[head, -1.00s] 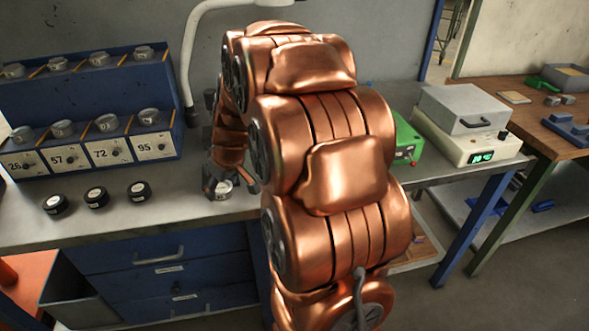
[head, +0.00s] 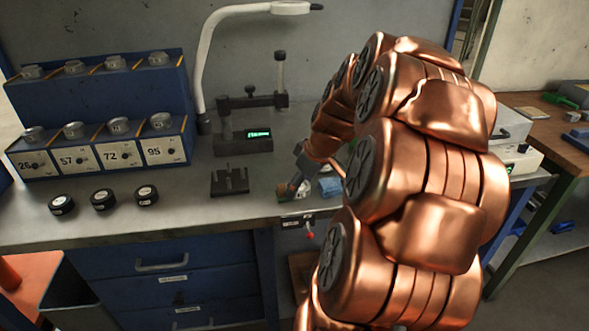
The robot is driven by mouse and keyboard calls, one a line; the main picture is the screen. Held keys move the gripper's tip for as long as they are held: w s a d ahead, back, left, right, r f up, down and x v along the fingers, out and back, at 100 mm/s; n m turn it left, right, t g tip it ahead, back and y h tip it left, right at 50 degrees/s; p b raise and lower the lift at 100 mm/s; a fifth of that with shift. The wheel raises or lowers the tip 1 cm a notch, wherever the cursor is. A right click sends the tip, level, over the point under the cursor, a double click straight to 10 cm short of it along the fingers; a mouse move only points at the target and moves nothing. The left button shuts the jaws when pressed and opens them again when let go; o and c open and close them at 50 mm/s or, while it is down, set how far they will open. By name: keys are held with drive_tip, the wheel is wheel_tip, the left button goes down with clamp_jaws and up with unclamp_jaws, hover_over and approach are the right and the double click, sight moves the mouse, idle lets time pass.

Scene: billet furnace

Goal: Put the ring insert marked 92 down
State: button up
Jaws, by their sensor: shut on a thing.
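My gripper (head: 290,190) is at the front right of the grey workbench, just above or at its top, partly hidden by my copper arm. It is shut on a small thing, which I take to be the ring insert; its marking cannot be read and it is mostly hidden. Several silver ring inserts stand on the blue two-step rack (head: 108,78) at the left, whose lower labels read 26, 57, 72 and 95.
Three black discs (head: 104,199) lie in front of the rack. A black pronged fixture (head: 229,182) and a gauge with a green display (head: 243,142) stand left of my gripper. A white lamp arm (head: 205,60) rises behind. Bare bench lies between discs and fixture.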

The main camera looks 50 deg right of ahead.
drive_tip(key=p, duration=0.3)
hover_over(285, 174)
drive_tip(key=s, duration=0.2)
drive_tip(key=shift+w+f, duration=0.2)
drive_tip(key=shift+f, duration=0.45)
drive_tip(key=shift+w+f+p, duration=0.1)
drive_tip(key=shift+f+p, duration=0.65)
drive_tip(key=shift+f, duration=1)
drive_tip(key=shift+f, duration=0.15)
drive_tip(key=o, duration=1.6)
drive_tip(key=shift+r, duration=0.25)
drive_tip(key=b+v, duration=0.2)
drive_tip(key=v, duration=0.9)
drive_tip(key=shift+s+r, duration=0.2)
drive_tip(key=shift+r, duration=0.15)
